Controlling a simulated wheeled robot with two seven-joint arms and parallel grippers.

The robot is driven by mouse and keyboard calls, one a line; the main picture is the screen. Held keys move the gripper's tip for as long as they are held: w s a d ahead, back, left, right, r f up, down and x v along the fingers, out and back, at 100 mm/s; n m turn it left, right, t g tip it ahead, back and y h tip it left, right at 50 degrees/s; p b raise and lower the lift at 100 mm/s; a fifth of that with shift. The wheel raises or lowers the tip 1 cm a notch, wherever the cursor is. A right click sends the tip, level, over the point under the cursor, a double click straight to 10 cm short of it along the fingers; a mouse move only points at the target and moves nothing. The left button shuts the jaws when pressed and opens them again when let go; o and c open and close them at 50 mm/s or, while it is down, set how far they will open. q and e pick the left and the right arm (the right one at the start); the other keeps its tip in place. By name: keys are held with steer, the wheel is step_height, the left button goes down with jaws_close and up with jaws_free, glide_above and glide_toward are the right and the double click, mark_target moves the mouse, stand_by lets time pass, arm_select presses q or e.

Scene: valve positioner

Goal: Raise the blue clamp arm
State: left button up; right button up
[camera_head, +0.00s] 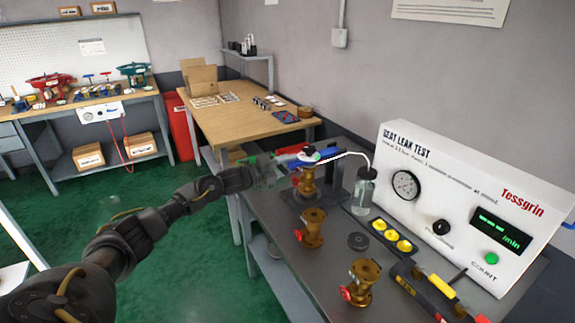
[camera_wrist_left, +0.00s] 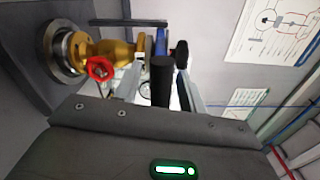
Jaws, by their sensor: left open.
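The blue clamp arm (camera_head: 298,163) lies roughly level across the top of a brass valve (camera_head: 307,182) on the bench's test stand. My left gripper (camera_head: 268,170) is open at the left of this stand, close to the clamp arm. In the left wrist view the brass valve (camera_wrist_left: 112,50) with its red handwheel (camera_wrist_left: 100,68) shows at the left. A black cylindrical grip (camera_wrist_left: 162,80) stands between my open fingers there; I cannot tell whether they touch it. My right gripper is not in view.
The leak test panel (camera_head: 455,205) stands at the right of the bench. A clear bottle (camera_head: 362,193) is beside the stand, with a white tube. Two brass valves (camera_head: 312,228) (camera_head: 361,280) stand in front. A wooden table (camera_head: 240,118) is behind; green floor is open at left.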

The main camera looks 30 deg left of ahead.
arm_select(q)
jaws_close()
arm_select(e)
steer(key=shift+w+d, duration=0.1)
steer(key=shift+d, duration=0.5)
